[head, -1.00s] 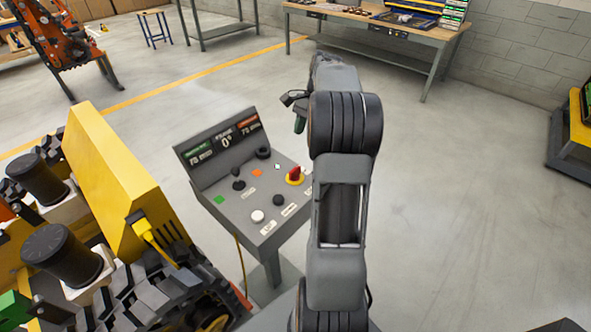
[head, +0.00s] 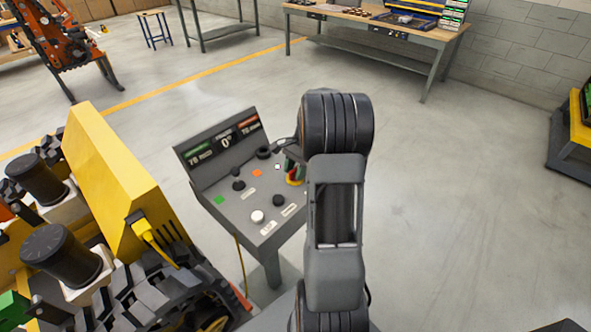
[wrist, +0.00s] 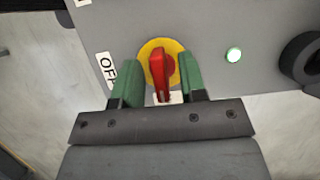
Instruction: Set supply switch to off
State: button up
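The supply switch is a red rotary handle (wrist: 158,68) on a round yellow plate (wrist: 149,46), on the right part of the grey control panel. An OFF label (wrist: 106,68) is to its left in the wrist view. My gripper (wrist: 161,80) is open, with one green finger on each side of the red handle. A gap shows at both sides, though I cannot tell how deep the fingers reach. In the head view my arm and gripper partly cover the switch (head: 294,177).
The control panel (head: 240,205) also carries a white button (head: 257,216), black knobs, a green square and an orange square. A lit indicator (wrist: 234,55) and a black knob (wrist: 301,58) are right of the switch in the wrist view. A yellow tracked carrier (head: 110,180) stands left.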

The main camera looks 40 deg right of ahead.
grip_shut()
dwell(0.4)
